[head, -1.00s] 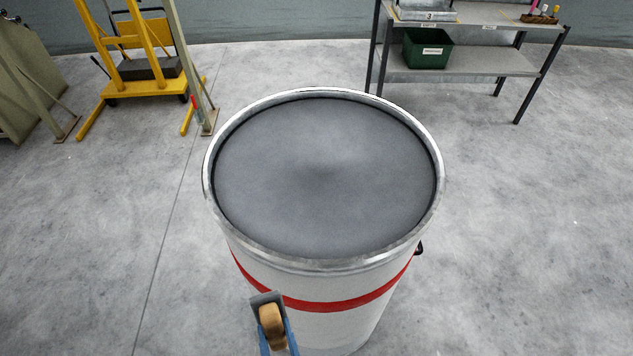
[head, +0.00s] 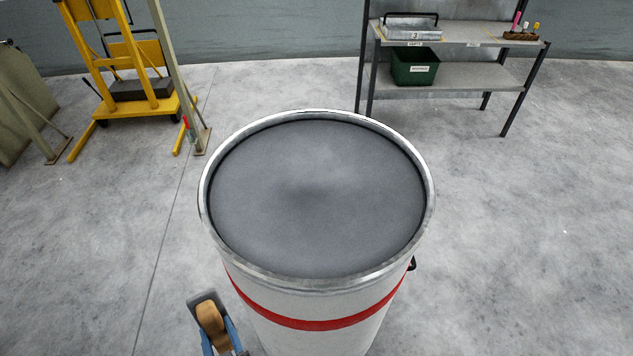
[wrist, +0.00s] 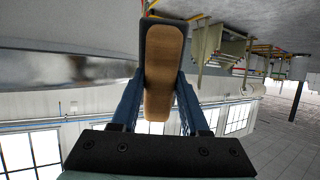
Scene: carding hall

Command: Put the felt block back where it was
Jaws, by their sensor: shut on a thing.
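The felt block has a tan wooden grip with a dark grey felt pad at its far end. My gripper (head: 214,329) is shut on the felt block (head: 209,314), low at the front left of a large drum and apart from it in the picture. In the wrist view the blue fingers of my gripper (wrist: 160,85) clasp the sides of the felt block (wrist: 164,62), its pad pointing away from the palm.
The white drum (head: 262,307) with a red band and metal rim stands directly ahead, its grey top bare. A steel shelf (head: 465,74) at back right carries a metal case (head: 411,31), a green bin (head: 414,70) and a tool holder (head: 520,36). A yellow lift truck (head: 140,113) stands back left.

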